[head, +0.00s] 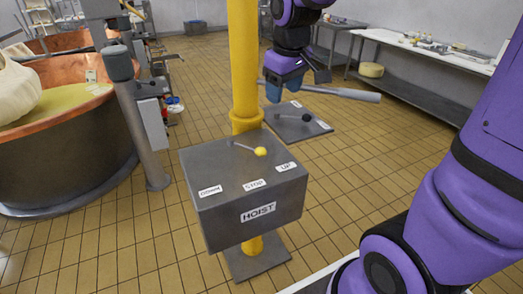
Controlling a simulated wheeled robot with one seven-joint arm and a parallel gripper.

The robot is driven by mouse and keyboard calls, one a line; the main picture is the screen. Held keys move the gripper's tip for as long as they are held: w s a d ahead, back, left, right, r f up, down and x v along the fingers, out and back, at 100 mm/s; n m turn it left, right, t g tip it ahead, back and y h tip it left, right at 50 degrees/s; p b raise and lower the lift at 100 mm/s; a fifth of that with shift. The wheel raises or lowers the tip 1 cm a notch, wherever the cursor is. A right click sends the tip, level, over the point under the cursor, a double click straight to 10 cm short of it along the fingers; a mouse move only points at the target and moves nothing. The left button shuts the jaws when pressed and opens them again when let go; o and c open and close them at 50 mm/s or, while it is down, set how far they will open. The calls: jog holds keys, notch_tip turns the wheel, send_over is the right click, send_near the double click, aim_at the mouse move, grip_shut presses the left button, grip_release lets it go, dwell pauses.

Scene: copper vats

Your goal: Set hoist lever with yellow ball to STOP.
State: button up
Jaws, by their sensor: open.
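The grey hoist box (225,215) has a HOIST label (258,212) on its front and is set against a yellow post (244,70). On its top, a thin lever ends in a yellow ball (261,152). The lever points right, roughly toward the UP label (286,167). The STOP label (255,185) lies at the middle of the front edge, and the DOWN label (210,191) lies to the left. My gripper (296,88), with blue fingers, is open above and behind the box, right of the post. It is apart from the yellow ball.
A second grey panel (284,127) with a black-ball lever (307,118) is behind the box. A grey bar (345,93) runs near my gripper. A copper vat (70,150) and a grey column (148,150) stand left. A long bench (430,52) lines the right wall. Tiled floor is open between.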

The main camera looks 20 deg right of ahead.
aim_at(261, 149)
jog(key=w+f+n, duration=0.1)
jog(key=w+f, duration=0.3)
jog(key=f, duration=0.1)
jog(key=w+f+n+g, duration=0.1)
jog(key=w+f, duration=0.3)
jog(key=f, duration=0.1)
jog(key=w+f+n+g, duration=0.1)
jog(key=w+f, duration=0.2)
jog(key=f, duration=0.2)
jog(key=shift+w+f, duration=0.3)
jog(key=shift+w, duration=0.1)
notch_tip(261, 149, down, 10)
jog(key=shift+f, duration=0.1)
grip_shut()
